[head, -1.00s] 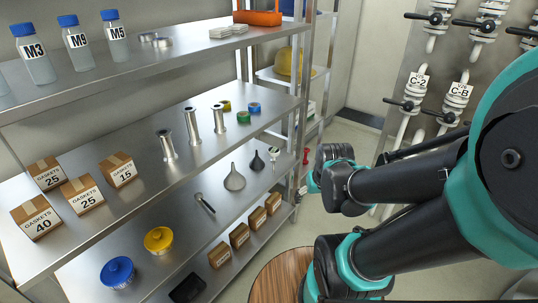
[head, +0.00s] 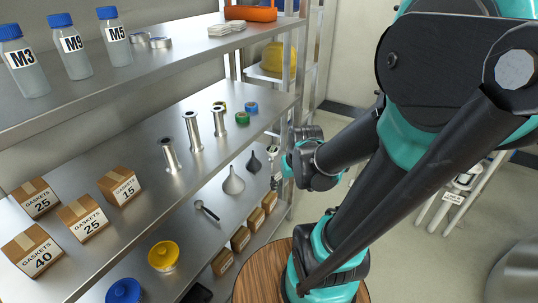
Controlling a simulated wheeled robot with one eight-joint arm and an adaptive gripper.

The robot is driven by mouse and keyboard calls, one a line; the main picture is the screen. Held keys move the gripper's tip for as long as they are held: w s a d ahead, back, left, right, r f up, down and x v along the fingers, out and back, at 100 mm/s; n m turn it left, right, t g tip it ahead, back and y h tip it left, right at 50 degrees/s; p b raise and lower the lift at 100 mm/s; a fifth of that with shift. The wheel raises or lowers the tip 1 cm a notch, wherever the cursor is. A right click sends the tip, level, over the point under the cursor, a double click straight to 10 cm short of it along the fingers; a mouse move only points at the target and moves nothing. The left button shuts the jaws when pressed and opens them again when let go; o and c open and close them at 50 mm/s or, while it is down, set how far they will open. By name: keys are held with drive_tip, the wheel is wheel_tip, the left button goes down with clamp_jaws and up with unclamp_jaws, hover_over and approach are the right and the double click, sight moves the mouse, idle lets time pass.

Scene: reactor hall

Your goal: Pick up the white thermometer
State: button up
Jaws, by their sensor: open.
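My arm fills the right side, with dark and teal links bent beside the shelf's end. My gripper's fingers cannot be made out in the head view.
Gasket boxes (head: 84,219), metal flanged tubes (head: 193,131) and a grey funnel (head: 233,181) crowd the shelves. Bottles (head: 70,45) stand on top. A yellow-lidded item (head: 163,256) is low. A round wooden top (head: 262,276) is beneath my arm. Open floor lies right.

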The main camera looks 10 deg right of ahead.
sight(274, 150)
drive_tip(key=w+d+f+n+y, duration=0.1)
drive_tip(key=w+d+f+n, duration=0.2)
drive_tip(key=w, duration=0.5)
drive_tip(key=w+d+f+n+y, duration=0.1)
drive_tip(key=w+d+f, duration=0.25)
drive_tip(key=w, duration=0.45)
drive_tip(key=w+d+f+n+y, duration=0.1)
drive_tip(key=w+d+f+n, duration=0.2)
drive_tip(key=w+f, duration=0.35)
drive_tip(key=shift+g, duration=0.3)
drive_tip(key=w+a, duration=0.2)
drive_tip(key=w, duration=0.1)
drive_tip(key=w+a+r, duration=0.1)
drive_tip(key=w+a, duration=0.2)
drive_tip(key=w, duration=0.1)
drive_tip(key=w+a, duration=0.2)
drive_tip(key=w, duration=0.2)
drive_tip(key=shift+a+r, duration=0.25)
drive_tip(key=shift+a, duration=0.1)
drive_tip(key=shift+x, duration=1.25)
drive_tip(key=shift+d, duration=0.15)
drive_tip(key=c, duration=1.3)
drive_tip(key=shift+c, duration=0.2)
